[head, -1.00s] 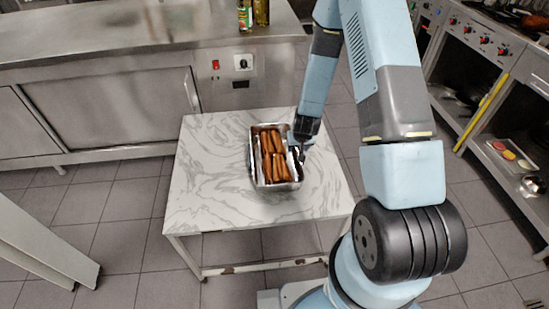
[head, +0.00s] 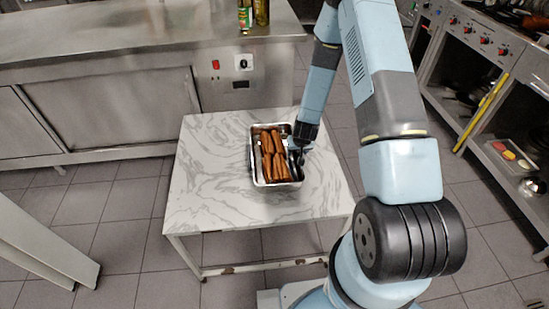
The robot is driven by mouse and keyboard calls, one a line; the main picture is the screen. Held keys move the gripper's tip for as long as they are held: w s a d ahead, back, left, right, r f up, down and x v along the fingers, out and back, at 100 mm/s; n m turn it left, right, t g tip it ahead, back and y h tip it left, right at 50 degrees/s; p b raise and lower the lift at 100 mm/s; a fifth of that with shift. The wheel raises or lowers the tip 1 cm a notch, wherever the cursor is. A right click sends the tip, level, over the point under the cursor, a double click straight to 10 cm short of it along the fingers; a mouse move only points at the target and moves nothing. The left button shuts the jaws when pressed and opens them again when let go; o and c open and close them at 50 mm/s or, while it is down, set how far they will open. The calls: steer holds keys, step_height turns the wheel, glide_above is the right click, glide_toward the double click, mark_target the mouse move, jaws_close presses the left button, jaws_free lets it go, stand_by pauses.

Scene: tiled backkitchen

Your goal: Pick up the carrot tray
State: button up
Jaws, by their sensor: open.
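The carrot tray (head: 258,181) is a rectangular metal tray on the white marble-topped table (head: 210,178). Several orange-brown carrots (head: 271,155) lie in it in two rows. My gripper (head: 298,154) points down at the right wall of the tray, near its middle. The jaws are open. The fingertips are small and dark here, and I cannot tell whether they straddle or touch the tray's rim.
A steel counter (head: 110,45) with a can (head: 245,16) and a bottle stands behind the table. Ovens and shelves (head: 485,60) with a yellow bar line the right side. The marble top is clear left of the tray.

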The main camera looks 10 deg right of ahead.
steer(key=shift+f, duration=0.25)
stand_by(0.3)
jaws_close()
stand_by(0.5)
